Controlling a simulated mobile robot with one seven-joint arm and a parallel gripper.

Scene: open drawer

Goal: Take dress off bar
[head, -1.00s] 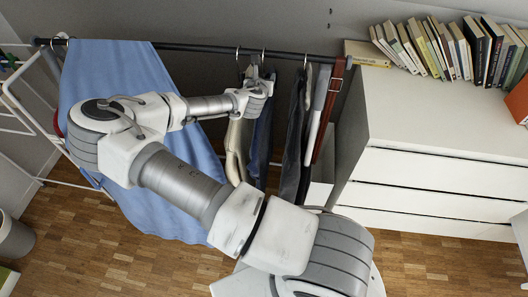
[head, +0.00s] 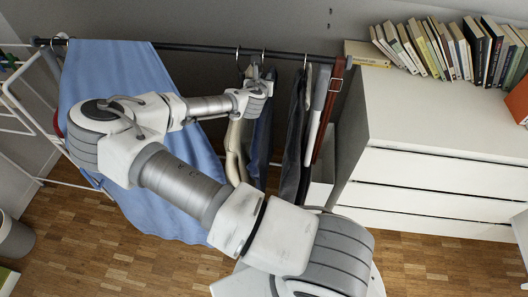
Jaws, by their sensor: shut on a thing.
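The bar (head: 190,47) is a dark rail running across the back of the picture. A large light-blue cloth (head: 110,75), perhaps the dress, hangs at its left end and reaches down to the floor. Several dark and pale garments hang from hooks right of the middle, among them a cream one (head: 237,150) and a dark blue one (head: 262,140). My gripper (head: 268,78) is at the top of these two, just below the bar and its hooks. It is closed on a garment there, seemingly the dark blue one. The fingertips are small and partly hidden by my wrist.
A dark garment (head: 292,140) and a brown belt (head: 329,110) hang right of my gripper. A white drawer unit (head: 430,180) with books (head: 440,50) on top stands to the right. A white drying rack (head: 25,115) is at the left. Wooden floor (head: 90,250) is open in front.

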